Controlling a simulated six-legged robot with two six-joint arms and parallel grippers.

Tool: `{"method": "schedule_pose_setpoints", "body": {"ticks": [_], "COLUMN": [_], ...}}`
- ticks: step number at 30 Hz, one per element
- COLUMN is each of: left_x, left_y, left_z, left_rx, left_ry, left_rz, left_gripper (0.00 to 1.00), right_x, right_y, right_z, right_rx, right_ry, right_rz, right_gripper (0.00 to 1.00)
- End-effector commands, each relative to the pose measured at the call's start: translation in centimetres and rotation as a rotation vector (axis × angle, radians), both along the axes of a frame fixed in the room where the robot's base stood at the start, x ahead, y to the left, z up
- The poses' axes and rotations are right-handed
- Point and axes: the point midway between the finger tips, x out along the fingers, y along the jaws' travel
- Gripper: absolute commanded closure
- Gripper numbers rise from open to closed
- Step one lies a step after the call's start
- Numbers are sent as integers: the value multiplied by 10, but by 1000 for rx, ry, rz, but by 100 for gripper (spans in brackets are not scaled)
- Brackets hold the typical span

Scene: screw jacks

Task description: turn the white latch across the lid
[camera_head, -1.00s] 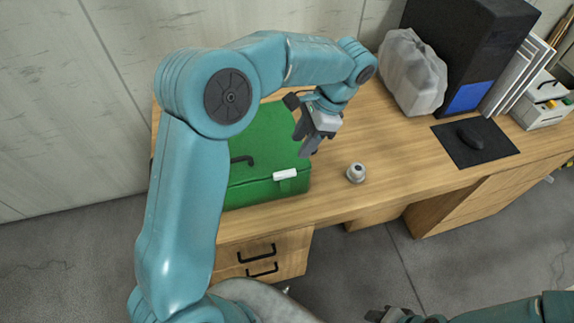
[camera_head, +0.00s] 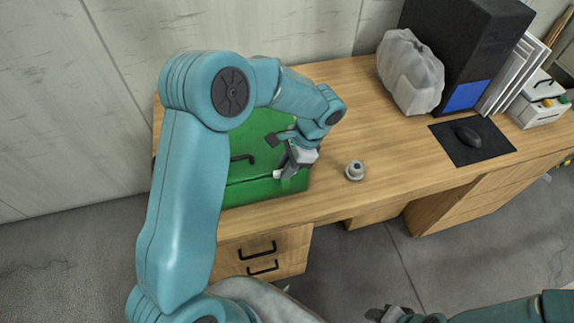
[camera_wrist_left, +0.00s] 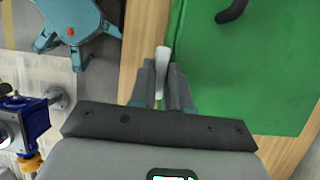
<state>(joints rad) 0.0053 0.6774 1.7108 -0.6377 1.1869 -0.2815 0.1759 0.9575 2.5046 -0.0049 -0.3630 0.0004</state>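The green case with its lid (camera_head: 240,172) sits at the left end of the wooden desk; the lid is down, with a black handle (camera_head: 243,158). The white latch (camera_head: 278,174) is at the case's front edge, mostly hidden by my left gripper (camera_head: 284,168). In the left wrist view the latch (camera_wrist_left: 162,60) lies between the two fingertips of my left gripper (camera_wrist_left: 163,78), beside the lid's edge. I cannot tell whether the fingers touch it. My right gripper (camera_head: 388,314) is at the bottom edge, partly cut off, away from the case.
A small grey round knob-like object (camera_head: 355,170) stands right of the case. Farther right are a plastic-wrapped lump (camera_head: 410,72), a black computer tower (camera_head: 475,45) and a mouse (camera_head: 467,135) on a dark mat (camera_head: 450,145). The desk between is clear.

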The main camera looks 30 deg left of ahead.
Motion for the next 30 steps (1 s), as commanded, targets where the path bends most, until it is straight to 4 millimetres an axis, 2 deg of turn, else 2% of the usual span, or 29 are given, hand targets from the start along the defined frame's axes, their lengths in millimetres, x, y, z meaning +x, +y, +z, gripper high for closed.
{"method": "schedule_pose_setpoints", "body": {"ticks": [14, 20, 30], "left_x": [1, 1, 2], "left_y": [1, 2, 4], "left_z": [1, 0, 0], "left_rx": [1, 1, 0], "left_ry": [-1, -2, -2], "left_rz": [64, 197, 517], "left_gripper": [100, 100, 100], "right_x": [0, 0, 0], "right_y": [0, 0, 0], "right_z": [-2, -6, -13], "right_rx": [0, 0, 0], "right_ry": [0, 0, 0], "right_rz": [0, 0, 0], "right_gripper": [57, 57, 57]}}
